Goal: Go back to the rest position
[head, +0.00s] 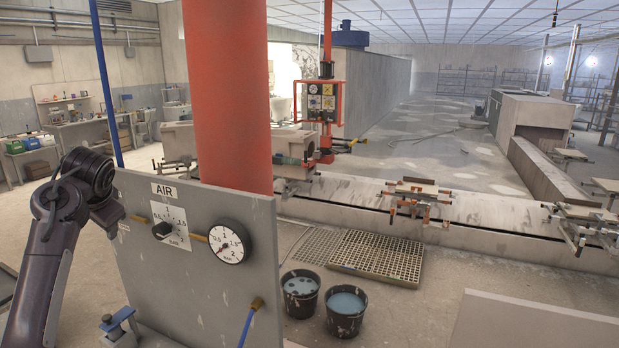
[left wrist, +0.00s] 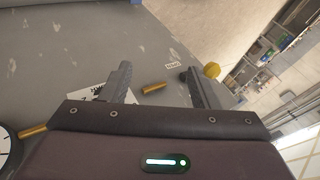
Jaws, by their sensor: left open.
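My left arm rises at the left of the head view, beside the grey air panel (head: 215,300). Its fingers cannot be made out there. In the left wrist view my left gripper (left wrist: 157,86) is open, its two fingers apart. A brass fitting (left wrist: 153,87) on the panel shows between them, but I cannot tell the distance; I see no grip on it. The black knob (head: 162,230) on its white dial plate (head: 180,212) shows in the head view; the plate shows partly in the left wrist view (left wrist: 90,101). My right gripper is in neither view.
A pressure gauge (head: 230,242) sits on the panel, before a thick red column (head: 228,100). A blue clamp (head: 118,322) is at the panel's lower left. Two buckets (head: 346,312) stand right of the panel, near a floor grating (head: 378,257). Open floor lies left of the panel.

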